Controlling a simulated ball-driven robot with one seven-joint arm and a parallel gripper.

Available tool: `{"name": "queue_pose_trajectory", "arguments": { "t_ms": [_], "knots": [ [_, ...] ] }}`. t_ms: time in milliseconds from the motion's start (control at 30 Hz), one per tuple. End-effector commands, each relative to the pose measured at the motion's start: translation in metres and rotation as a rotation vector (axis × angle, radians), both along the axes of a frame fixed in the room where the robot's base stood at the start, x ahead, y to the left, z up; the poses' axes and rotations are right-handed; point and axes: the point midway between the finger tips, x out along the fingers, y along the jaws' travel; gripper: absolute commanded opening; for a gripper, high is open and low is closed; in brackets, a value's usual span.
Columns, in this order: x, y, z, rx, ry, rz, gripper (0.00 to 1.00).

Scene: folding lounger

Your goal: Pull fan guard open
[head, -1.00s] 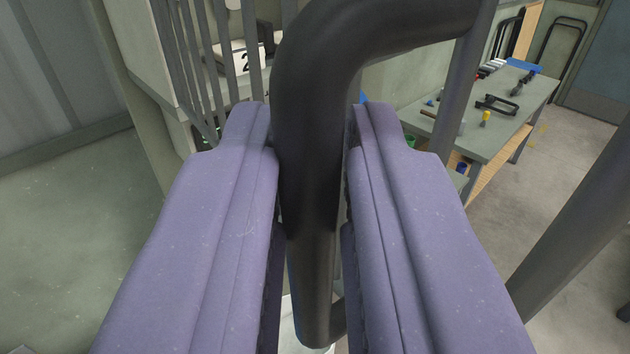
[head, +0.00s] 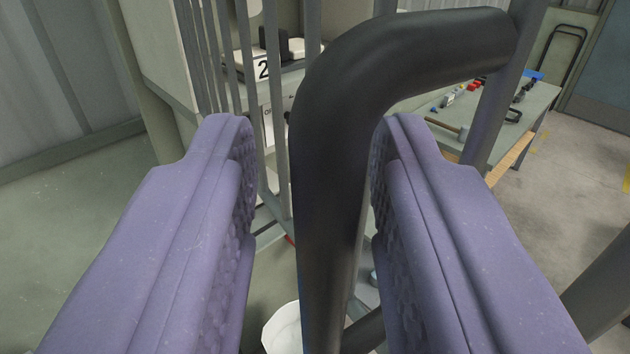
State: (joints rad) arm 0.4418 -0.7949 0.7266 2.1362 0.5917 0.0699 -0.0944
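The fan guard has grey metal bars (head: 272,120) and a thicker grey upright bar (head: 494,110). A thick black bent handle (head: 335,170) joins this bar at upper right and runs down between my fingers. My gripper (head: 316,140) has two purple padded fingers and is open around the handle. A clear gap separates the left finger from the handle. The right finger is very close to it; I cannot tell whether they touch. The handle's lower end and the guard's hinges are not clearly visible. I cannot tell how far the guard stands open.
A black-and-white item with a "2" label (head: 263,69) sits behind the bars. A workbench (head: 535,105) with tools stands at the back right. A white bucket (head: 283,328) is low in the middle. Clear floor (head: 60,250) lies at left; a grey post (head: 605,290) stands at lower right.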

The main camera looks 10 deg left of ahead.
Motion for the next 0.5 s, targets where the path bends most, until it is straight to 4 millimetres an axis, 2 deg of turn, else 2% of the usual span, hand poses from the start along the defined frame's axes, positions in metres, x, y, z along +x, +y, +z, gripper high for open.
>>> {"name": "queue_pose_trajectory", "arguments": {
  "t_ms": [167,500],
  "knots": [
    [-0.005,0.000,-0.001,-0.001,0.001,0.000,0.35],
    [-0.062,-0.009,-0.001,-0.002,-0.002,0.001,0.35]
  ]
}}
